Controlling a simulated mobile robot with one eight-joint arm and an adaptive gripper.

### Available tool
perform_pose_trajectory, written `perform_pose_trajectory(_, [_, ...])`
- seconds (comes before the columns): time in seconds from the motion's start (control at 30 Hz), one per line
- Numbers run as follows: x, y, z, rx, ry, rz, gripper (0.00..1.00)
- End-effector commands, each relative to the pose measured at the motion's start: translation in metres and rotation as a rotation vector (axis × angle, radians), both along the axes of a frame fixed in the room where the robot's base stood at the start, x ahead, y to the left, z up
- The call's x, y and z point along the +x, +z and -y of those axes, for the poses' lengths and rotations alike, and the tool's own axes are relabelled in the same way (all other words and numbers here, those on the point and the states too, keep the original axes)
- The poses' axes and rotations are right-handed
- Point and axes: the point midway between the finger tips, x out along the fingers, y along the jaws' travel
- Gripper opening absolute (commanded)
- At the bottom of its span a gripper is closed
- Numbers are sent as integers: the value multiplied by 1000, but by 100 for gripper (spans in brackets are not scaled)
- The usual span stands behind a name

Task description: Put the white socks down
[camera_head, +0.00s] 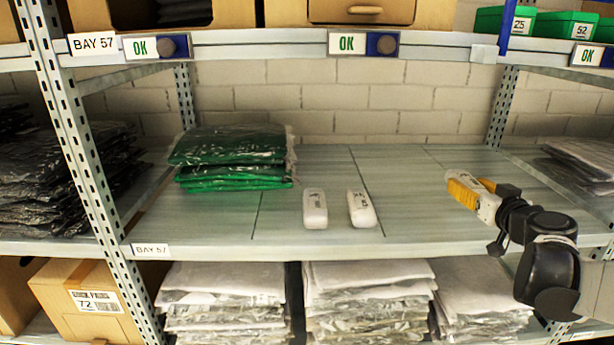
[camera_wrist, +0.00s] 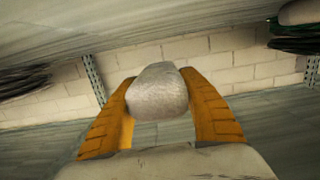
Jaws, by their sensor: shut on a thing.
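My gripper (camera_head: 466,188) has orange fingers and is over the right part of the middle shelf (camera_head: 420,225). In the wrist view, my gripper (camera_wrist: 160,110) is shut on a white socks bundle (camera_wrist: 158,88), with one finger on each side of it. In the head view only a small pale end of the bundle shows at the fingertips. I cannot tell how far it is above the shelf. Two other white socks packs, a left one (camera_head: 314,208) and a right one (camera_head: 361,209), lie side by side on the shelf.
A stack of green bagged garments (camera_head: 234,158) lies left of the socks. The shelf is bare between the right pack and my gripper. An upright post (camera_head: 502,105) stands behind. The upper shelf's edge (camera_head: 270,43) runs overhead, and bagged white garments (camera_head: 370,290) lie below.

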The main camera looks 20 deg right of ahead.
Motion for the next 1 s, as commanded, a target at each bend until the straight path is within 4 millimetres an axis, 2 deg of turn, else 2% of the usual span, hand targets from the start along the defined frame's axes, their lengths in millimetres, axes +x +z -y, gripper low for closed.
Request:
perform_pose_trajectory(0.1, [20, -12, -2, 0, 2, 0, 19])
perform_pose_trajectory(0.23, [29, -18, -2, 0, 0, 0, 19])
perform_pose_trajectory(0.5, [30, -55, -1, 1, -2, 0, 19])
perform_pose_trajectory(0.9, [29, -62, -2, 1, -2, 0, 19])
perform_pose_trajectory(0.93, [29, -62, -2, 1, -2, 0, 51])
perform_pose_trajectory(1.0, [29, -61, -2, 1, -2, 0, 69])
